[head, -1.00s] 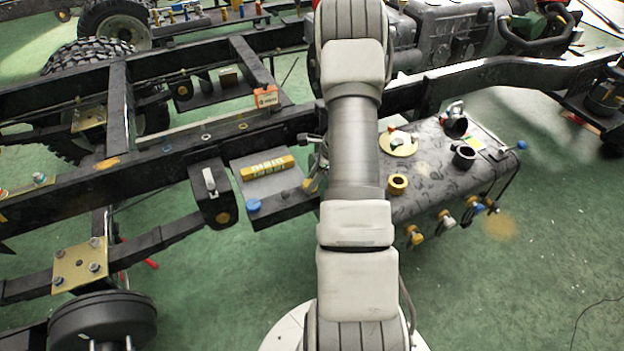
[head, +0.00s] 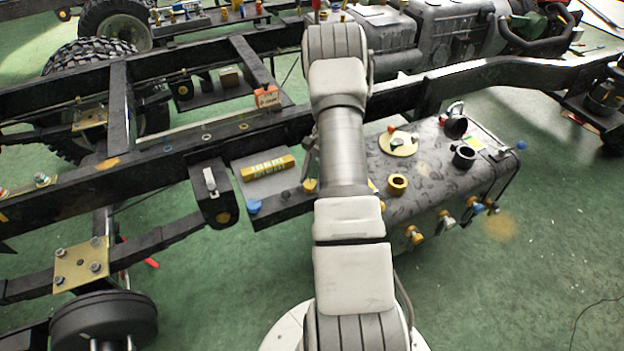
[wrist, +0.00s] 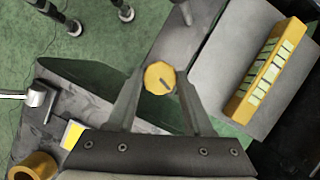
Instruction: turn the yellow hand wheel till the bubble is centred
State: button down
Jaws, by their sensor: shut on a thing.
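The yellow hand wheel (wrist: 160,76) is a small faceted knob with a dark slot-like mark on its face. In the wrist view my gripper (wrist: 162,80) has one finger on each side of it and is shut on it. In the head view a small yellow part that looks like the wheel (head: 310,185) shows at the left edge of my arm, which hides most of the gripper. The yellow level (wrist: 266,72) with several pale green windows lies on a grey plate to the right of the wheel; it also shows in the head view (head: 267,168). I cannot make out the bubble.
The grey plate (head: 285,188) is fixed beside the black chassis rail (head: 150,165). A blue knob (head: 254,206) sits at its front edge. A dark tank (head: 430,190) with a brass ring (head: 397,184) and several valves stands to the right. Green floor is open in front.

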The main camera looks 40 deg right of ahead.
jog(key=n+g, duration=0.1)
jog(key=n, duration=0.2)
jog(key=n+g+h, duration=0.1)
jog(key=n, duration=0.1)
jog(key=shift+w+n, duration=0.15)
jog(key=shift+n, duration=0.25)
dwell(0.4)
jog(key=shift+c, duration=1.4)
grip_release()
jog(key=shift+r, duration=0.1)
jog(key=p+v, duration=0.3)
jog(key=v, duration=1.4)
jog(key=shift+w+a, duration=0.15)
jog(key=shift+w, duration=0.05)
jog(key=shift+r, duration=0.1)
